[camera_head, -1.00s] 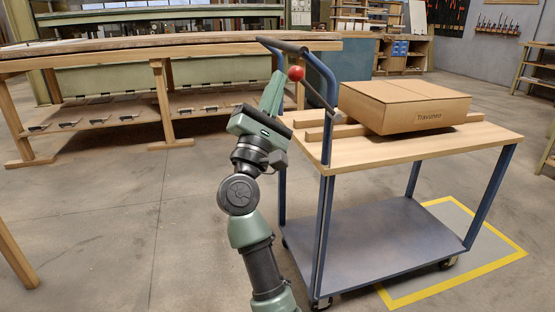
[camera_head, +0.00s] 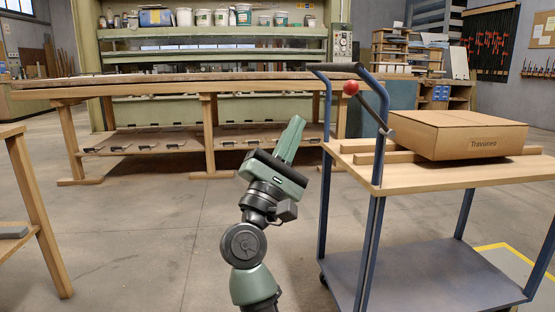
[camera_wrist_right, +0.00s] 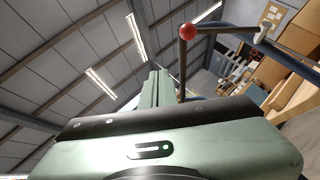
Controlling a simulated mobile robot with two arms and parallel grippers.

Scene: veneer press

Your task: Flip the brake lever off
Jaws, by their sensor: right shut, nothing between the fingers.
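The brake lever (camera_head: 372,108) is a dark bar with a red ball knob (camera_head: 351,87), at the left end of the blue cart (camera_head: 377,165). It slants from the knob at upper left down to the post at lower right. My right gripper (camera_head: 297,120) points upward, its green fingers shut and empty, left of the lever and a little lower in the head view, apart from it. In the right wrist view the knob (camera_wrist_right: 187,30) stands above and right of the fingers (camera_wrist_right: 157,78). My left gripper is not in view.
A cardboard box (camera_head: 458,137) lies on wooden strips on the cart's wooden top. A long wooden workbench (camera_head: 210,88) stands behind. Another wooden table (camera_head: 38,215) is at the left edge. The floor (camera_head: 150,250) between it and my right arm is clear.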

